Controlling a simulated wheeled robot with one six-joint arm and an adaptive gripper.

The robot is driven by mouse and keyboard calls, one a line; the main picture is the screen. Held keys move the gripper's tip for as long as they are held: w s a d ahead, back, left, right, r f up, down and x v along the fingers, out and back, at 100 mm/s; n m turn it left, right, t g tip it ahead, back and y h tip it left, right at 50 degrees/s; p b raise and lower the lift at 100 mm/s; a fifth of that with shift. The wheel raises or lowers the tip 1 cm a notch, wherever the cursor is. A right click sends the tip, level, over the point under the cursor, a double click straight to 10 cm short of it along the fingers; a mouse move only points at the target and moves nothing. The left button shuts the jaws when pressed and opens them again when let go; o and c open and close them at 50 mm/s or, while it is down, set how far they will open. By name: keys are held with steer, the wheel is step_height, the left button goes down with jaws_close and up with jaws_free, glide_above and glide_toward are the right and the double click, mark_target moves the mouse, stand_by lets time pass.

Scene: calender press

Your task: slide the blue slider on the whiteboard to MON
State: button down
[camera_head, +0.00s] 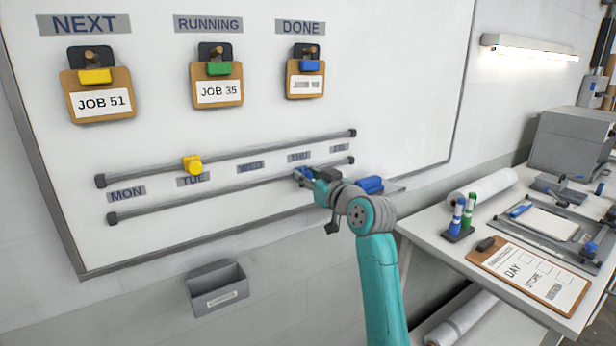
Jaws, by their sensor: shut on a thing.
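The whiteboard (390,60) carries two horizontal rails with the day labels MON (126,194), TUE, WED, THU (299,157) and FRI between them. My gripper (308,177) is at the lower rail (215,192), just below the THU label. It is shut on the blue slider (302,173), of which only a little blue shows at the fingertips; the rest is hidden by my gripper. A yellow slider (193,165) sits on the upper rail (240,155) above TUE.
The lower rail left of my gripper is clear to its end by MON. A grey bin (217,288) hangs below the board. A blue object (369,185) lies on the board's ledge behind my arm. A workbench (440,237) stands at the right.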

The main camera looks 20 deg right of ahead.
steer(key=s+a, duration=0.3)
steer(key=a, duration=0.8)
steer(key=s+a, duration=0.4)
steer(key=a, duration=0.7)
steer(key=s+a, duration=0.3)
steer(key=a, duration=0.7)
steer(key=shift+s+a, duration=0.35)
steer(key=shift+a, duration=0.05)
steer(key=c, duration=0.9)
jaws_free()
steer(key=v, duration=1.2)
